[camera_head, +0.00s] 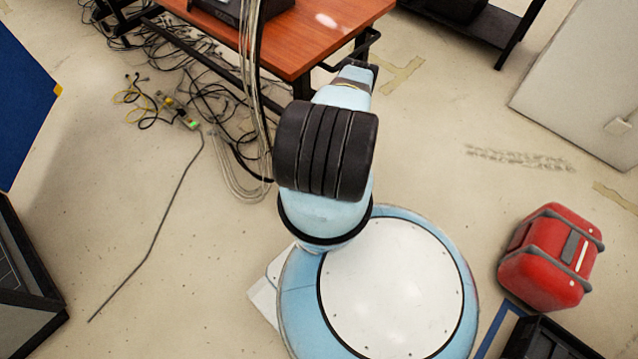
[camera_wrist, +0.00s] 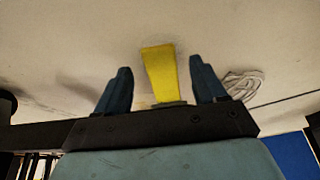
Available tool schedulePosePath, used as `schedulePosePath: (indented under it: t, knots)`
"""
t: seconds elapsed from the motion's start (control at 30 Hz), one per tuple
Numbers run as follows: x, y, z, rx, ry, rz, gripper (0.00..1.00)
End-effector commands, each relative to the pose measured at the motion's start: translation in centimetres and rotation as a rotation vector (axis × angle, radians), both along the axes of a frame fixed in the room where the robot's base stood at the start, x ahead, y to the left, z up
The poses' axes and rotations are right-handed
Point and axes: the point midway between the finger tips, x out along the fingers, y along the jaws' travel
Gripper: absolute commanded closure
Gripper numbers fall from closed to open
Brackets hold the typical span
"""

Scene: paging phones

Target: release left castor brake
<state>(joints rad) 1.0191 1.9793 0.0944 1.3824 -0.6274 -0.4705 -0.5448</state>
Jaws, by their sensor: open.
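A yellow tab (camera_wrist: 160,72), which looks like the castor brake lever, shows in the wrist view between the two dark blue fingers of my gripper (camera_wrist: 160,64). The fingers are open, with a visible gap on each side of the tab. I cannot tell how far the tab lies from the fingers in depth. The castor wheel is not clearly seen. In the head view my arm reaches toward the near right corner of the wooden-topped table (camera_head: 330,22); my arm hides the gripper's fingers and the brake there.
Loose cables (camera_head: 228,120) hang from the table and tangle on the floor at left. A red case (camera_head: 550,257) stands at right. A pale cabinet (camera_head: 590,75) is at upper right, a blue panel (camera_head: 22,95) at left. Floor between table and red case is mostly clear.

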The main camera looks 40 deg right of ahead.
Motion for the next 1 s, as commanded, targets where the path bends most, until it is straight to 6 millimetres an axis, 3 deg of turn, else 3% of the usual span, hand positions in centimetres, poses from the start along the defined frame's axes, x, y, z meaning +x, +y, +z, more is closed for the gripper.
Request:
schedulePosePath:
  t: [0.2, 0.6, 1.0]
  knots:
    - [0.7, 0.0, -1.8, 0.000, 0.000, -0.001, 0.30]
    - [0.9, 0.0, -2.2, 0.000, 0.001, -0.001, 0.30]
    - [0.9, 0.0, -2.2, 0.000, 0.001, -0.001, 0.67]
